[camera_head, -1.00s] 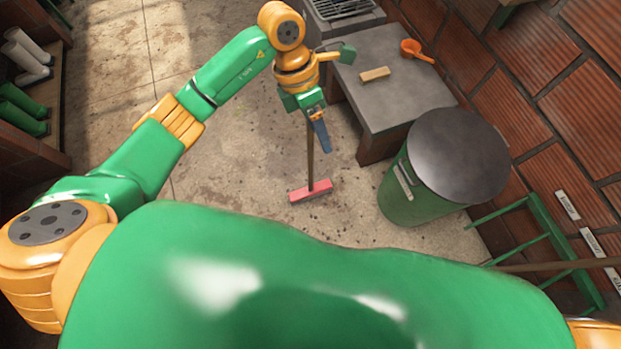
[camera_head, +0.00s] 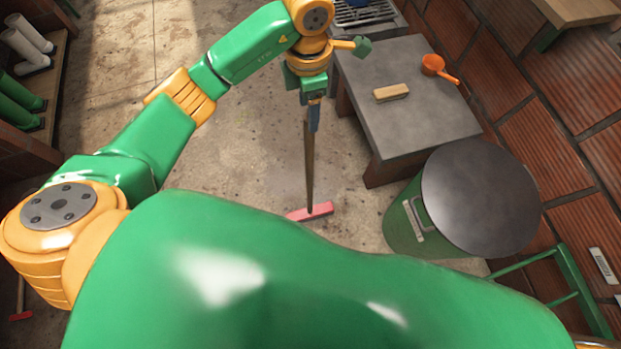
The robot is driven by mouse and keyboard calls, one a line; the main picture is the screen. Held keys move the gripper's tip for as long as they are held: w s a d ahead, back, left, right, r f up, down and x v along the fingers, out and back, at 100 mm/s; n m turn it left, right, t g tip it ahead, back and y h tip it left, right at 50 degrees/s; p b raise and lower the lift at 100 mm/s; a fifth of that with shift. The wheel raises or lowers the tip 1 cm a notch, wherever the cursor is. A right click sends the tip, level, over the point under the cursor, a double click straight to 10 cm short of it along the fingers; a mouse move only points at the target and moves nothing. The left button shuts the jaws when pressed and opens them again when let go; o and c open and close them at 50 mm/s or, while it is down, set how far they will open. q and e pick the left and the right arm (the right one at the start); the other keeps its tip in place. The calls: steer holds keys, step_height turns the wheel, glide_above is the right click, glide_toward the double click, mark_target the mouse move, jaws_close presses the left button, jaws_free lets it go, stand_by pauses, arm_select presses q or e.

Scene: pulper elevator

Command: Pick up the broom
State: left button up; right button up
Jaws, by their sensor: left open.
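The broom has a thin brown handle (camera_head: 309,170) and a pinkish-red head (camera_head: 318,211) low in the middle of the view. The handle stands nearly upright in the picture, with the head at the floor. My left gripper (camera_head: 313,118) is open at the upper visible part of the handle. Its blue finger overlaps the handle, and I cannot tell whether the handle lies between the fingers. The top of the handle is hidden by my left gripper and wrist. My right gripper is out of view.
A grey table (camera_head: 402,95) with a tan block (camera_head: 391,92) and an orange scoop (camera_head: 436,66) stands right of my left gripper. A green bin with a dark lid (camera_head: 481,198) stands right of the broom. Concrete floor (camera_head: 240,150) left of the broom is clear.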

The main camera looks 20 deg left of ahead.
arm_select(q)
steer(key=shift+w+f, duration=0.1)
steer(key=shift+f, duration=0.7)
steer(key=shift+w+f, duration=0.1)
steer(key=shift+f, duration=0.1)
step_height(320, 180, down, 6)
steer(key=p, duration=0.2)
steer(key=shift+f, duration=0.25)
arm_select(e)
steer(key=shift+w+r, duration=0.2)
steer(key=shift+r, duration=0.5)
arm_select(q)
steer(key=shift+w, duration=0.1)
jaws_close()
steer(key=shift+r, duration=0.1)
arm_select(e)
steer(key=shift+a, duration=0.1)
